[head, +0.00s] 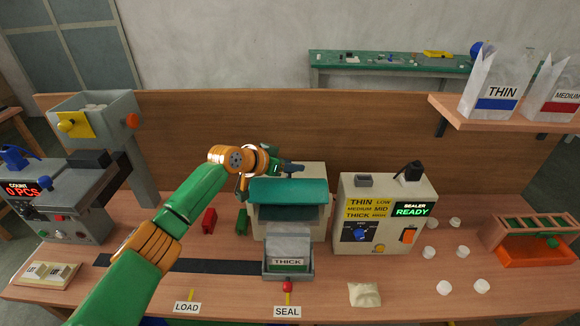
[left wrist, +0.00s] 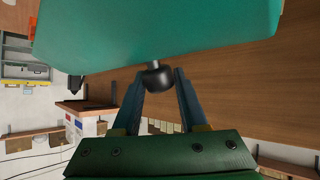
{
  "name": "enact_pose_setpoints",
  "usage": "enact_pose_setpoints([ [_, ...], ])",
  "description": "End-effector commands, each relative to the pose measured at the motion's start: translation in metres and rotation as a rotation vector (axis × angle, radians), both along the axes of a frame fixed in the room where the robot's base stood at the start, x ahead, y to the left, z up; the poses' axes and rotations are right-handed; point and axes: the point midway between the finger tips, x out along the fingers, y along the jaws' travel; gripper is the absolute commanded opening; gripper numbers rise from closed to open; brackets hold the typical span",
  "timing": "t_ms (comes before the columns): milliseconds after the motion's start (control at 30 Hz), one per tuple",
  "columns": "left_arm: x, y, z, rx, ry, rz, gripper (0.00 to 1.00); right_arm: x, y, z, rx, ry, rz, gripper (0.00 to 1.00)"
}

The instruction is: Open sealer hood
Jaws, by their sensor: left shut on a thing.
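The sealer's teal hood (head: 289,193) sits on a pale box body, with a dark opening under its front edge. In the left wrist view the hood (left wrist: 155,30) fills the top of the picture. A black round knob (left wrist: 158,79) on a short stem stands out from the hood. My left gripper (head: 292,168) is behind and above the hood in the head view. Its two blue-grey fingers (left wrist: 157,86) are shut on the knob, one on each side. The knob is hidden in the head view. My right gripper is not in view.
A bag labelled THICK (head: 289,262) stands in a grey holder in front of the hood. The control box (head: 385,217) reading READY stands close on the right. Red (head: 209,221) and green (head: 242,221) blocks lie left of the sealer. A wooden panel (head: 380,130) rises behind.

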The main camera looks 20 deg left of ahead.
Motion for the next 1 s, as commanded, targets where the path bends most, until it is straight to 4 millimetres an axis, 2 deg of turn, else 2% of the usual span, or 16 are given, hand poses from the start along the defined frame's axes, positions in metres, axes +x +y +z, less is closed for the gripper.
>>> enact_pose_setpoints([
  [300,-0.0004,0.0009,-0.0057,-0.017,0.086,0.000,0.00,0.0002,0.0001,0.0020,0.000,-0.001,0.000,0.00],
  [767,-0.0017,0.0012,-0.0097,-0.016,0.103,-0.001,0.00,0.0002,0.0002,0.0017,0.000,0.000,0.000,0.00],
  [800,-0.0016,0.0011,-0.0097,-0.016,0.103,0.000,0.53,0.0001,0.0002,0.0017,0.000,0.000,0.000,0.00],
  [867,-0.0013,0.0011,-0.0089,-0.017,0.101,-0.001,0.69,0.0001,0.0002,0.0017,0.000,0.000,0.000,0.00],
  [1000,-0.0007,0.0008,-0.0070,-0.019,0.097,0.000,0.69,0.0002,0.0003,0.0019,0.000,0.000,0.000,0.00],
])
